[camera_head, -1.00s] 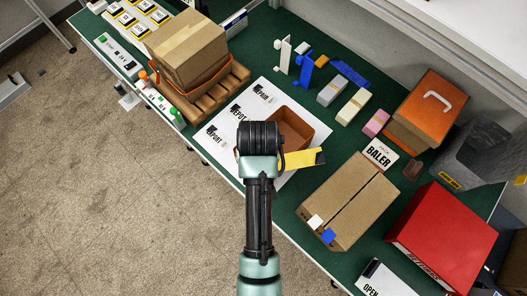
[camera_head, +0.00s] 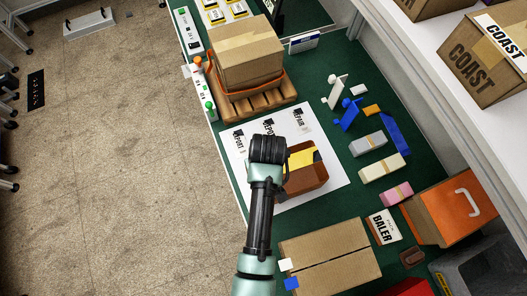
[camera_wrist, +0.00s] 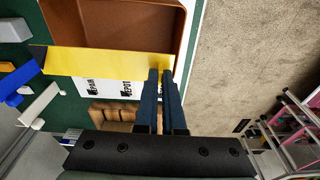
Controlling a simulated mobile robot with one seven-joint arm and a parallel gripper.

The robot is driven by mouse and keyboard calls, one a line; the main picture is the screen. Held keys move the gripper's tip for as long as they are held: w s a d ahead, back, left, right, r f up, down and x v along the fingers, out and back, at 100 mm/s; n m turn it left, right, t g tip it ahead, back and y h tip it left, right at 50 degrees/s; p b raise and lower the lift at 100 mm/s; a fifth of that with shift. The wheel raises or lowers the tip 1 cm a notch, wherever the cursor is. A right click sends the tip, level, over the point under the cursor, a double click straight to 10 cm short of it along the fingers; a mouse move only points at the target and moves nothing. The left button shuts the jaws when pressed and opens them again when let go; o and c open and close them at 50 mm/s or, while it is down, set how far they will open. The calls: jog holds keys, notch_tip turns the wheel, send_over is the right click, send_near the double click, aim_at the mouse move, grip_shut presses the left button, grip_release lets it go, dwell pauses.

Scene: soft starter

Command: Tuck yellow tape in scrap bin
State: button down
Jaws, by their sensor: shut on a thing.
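The yellow tape (camera_wrist: 105,62) is a flat yellow strip. My gripper (camera_wrist: 160,75) is shut on its right end in the wrist view, and the strip sticks out to the left. An open brown bin (camera_wrist: 60,18) lies beyond the strip in the wrist view. In the head view the tape (camera_head: 303,158) overlaps the opening of the brown bin (camera_head: 308,182); I cannot tell how high above it the tape is. My wrist hides the bin's left side and my fingertips there. No scrap label is readable on the bin.
The bin stands on a white printed sheet (camera_head: 245,180) on the green table. A carton (camera_head: 330,255) is in front, a strapped box on a pallet (camera_head: 255,100) behind. Several small blocks (camera_head: 368,143), an orange case (camera_head: 445,210) and a Baler sign (camera_head: 383,228) are to the right.

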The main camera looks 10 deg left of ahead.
notch_tip(320, 180, down, 15)
jog(key=b, duration=1.1)
jog(key=shift+w+d+r, duration=0.1)
jog(key=shift+r, duration=0.1)
jog(key=c, duration=0.9)
grip_release()
jog(key=shift+c, duration=0.2)
jog(key=shift+r, duration=0.1)
jog(key=r, duration=0.4)
jog(key=s+r, duration=0.1)
jog(key=r, duration=0.3)
jog(key=d+r, duration=0.1)
jog(key=r, duration=0.3)
jog(key=shift+s+r+b, duration=0.3)
jog(key=shift+s+b, duration=0.05)
jog(key=shift+b, duration=0.05)
